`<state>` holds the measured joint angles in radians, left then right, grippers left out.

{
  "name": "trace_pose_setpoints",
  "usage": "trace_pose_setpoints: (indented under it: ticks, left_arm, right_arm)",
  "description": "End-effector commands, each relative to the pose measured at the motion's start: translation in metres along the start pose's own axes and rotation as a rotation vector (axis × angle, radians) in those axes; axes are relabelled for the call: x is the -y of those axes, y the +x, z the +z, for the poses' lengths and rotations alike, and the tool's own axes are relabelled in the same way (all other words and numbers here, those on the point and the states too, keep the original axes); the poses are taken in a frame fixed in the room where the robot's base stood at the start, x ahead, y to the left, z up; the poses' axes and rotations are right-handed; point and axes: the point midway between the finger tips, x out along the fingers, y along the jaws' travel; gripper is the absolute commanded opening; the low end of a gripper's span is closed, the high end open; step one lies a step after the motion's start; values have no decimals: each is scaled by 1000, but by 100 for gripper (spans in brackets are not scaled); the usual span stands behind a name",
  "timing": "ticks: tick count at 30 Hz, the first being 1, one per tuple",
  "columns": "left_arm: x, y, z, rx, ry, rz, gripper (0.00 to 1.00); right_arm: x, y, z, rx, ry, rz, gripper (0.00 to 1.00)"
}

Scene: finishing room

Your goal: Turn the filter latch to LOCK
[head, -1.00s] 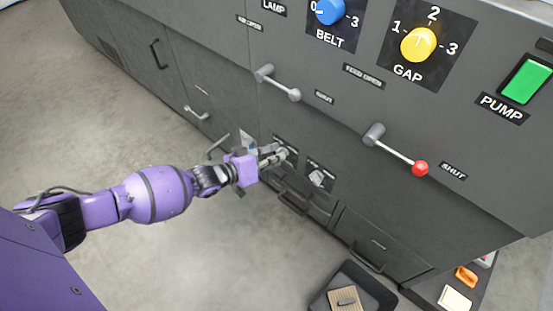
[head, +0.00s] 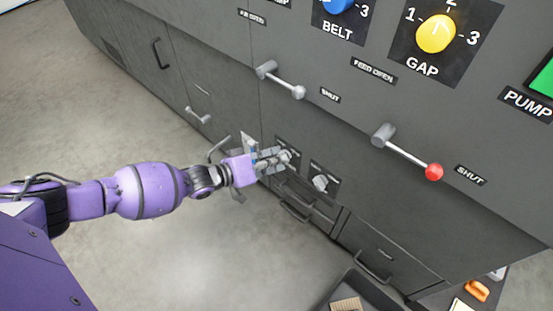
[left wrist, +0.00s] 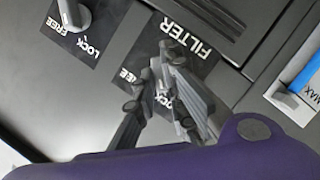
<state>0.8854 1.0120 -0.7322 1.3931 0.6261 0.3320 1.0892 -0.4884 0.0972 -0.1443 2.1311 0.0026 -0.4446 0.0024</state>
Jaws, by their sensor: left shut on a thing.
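The FILTER plate (left wrist: 188,42), a dark label with FREE and LOCK in white, shows in the left wrist view. My left gripper (left wrist: 172,62) is shut on the filter latch there, and its fingers hide most of the latch. I cannot tell the latch's angle. In the head view my left gripper (head: 286,158) reaches the left of two small latches low on the grey machine front. The other latch (head: 320,183) is pale and stands free on its own plate, just to the right. It also shows in the left wrist view (left wrist: 78,18). My right gripper is out of view.
Above are a lever with a grey ball (head: 299,92), a lever with a red ball (head: 433,172), the blue BELT knob (head: 341,4) and the yellow GAP knob (head: 435,33). Drawer handles (head: 295,211) jut out below the latches. Open floor lies to the left.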

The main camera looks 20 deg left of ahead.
Motion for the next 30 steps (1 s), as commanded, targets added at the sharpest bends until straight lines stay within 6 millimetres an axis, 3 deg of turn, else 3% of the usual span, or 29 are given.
trace_pose_setpoints:
  ticks: [1, 2, 3, 14, 17, 30]
  left_arm:
    - [0, 0, -2, -3, -2, -1, 0]
    - [0, 0, -2, -3, -2, -1, 15]
    - [0, 0, -2, -3, -1, 0, 19]
    - [0, -4, 0, -1, -1, -1, 19]
    - [1, -15, 0, 0, -1, -2, 19]
    - [1, -102, 0, 0, -1, -2, 19]
  right_arm:
    - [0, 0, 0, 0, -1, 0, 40]
    - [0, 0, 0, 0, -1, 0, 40]
    - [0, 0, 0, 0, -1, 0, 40]
    - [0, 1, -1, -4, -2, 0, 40]
    - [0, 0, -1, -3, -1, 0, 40]
    - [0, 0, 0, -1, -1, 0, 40]
